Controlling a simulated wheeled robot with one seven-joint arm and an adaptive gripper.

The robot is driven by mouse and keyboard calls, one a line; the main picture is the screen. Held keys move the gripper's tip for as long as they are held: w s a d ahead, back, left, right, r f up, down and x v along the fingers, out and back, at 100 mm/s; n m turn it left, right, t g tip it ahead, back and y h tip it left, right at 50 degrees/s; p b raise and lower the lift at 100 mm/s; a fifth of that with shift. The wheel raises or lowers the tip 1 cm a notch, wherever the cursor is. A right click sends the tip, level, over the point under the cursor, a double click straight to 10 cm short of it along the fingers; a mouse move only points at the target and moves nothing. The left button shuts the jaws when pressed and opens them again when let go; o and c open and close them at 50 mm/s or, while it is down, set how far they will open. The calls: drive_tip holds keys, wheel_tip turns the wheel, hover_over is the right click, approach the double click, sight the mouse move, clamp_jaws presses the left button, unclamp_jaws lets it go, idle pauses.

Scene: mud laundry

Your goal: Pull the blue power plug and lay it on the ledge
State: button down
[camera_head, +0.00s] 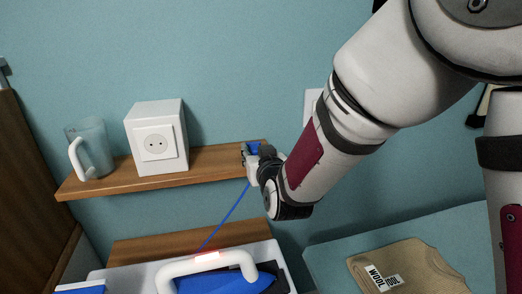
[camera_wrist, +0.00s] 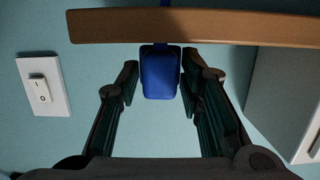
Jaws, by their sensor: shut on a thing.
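The blue power plug (camera_wrist: 160,75) sits between the two fingers of my gripper (camera_wrist: 159,78) in the wrist view, and the gripper is shut on it. In the head view, my gripper (camera_head: 257,165) is at the right end of the wooden ledge (camera_head: 215,162), with a bit of the blue plug (camera_head: 253,148) showing. The ledge also crosses the top of the wrist view (camera_wrist: 110,27), right beside the plug's end. I cannot tell whether the plug touches it. The white socket box (camera_head: 157,140) on the ledge has an empty outlet. A blue cable (camera_head: 225,215) runs down from the plug.
A clear mug (camera_head: 92,148) stands at the ledge's left end. The ledge is bare between the box and my gripper. A white wall switch (camera_wrist: 41,87) is nearby. Below are an iron with a white handle (camera_head: 205,262) and a folded tan garment (camera_head: 425,265).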

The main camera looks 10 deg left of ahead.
drive_tip(key=c, duration=1)
unclamp_jaws()
drive_tip(key=shift+c, duration=0.2)
drive_tip(key=shift+s, duration=0.1)
drive_tip(key=v, duration=0.7)
drive_tip(key=shift+s+d+r, duration=0.1)
drive_tip(key=s+d+r+m+g+h, duration=0.1)
drive_tip(key=s+d+r+g+h, duration=0.15)
drive_tip(key=d, duration=0.55)
drive_tip(key=s+d+r+m+g+h, duration=0.1)
drive_tip(key=s+d, duration=0.2)
drive_tip(key=d, duration=0.4)
drive_tip(key=s+d+m+g+h, duration=0.1)
drive_tip(key=s+d+g, duration=0.1)
drive_tip(key=s+d, duration=0.5)
drive_tip(key=s+d+m+g+h, duration=0.2)
drive_tip(key=s+d, duration=0.5)
drive_tip(key=s, duration=0.5)
drive_tip(key=shift+s+d+r+g, duration=0.2)
drive_tip(key=shift+r+g, duration=0.1)
drive_tip(key=shift+g, duration=0.45)
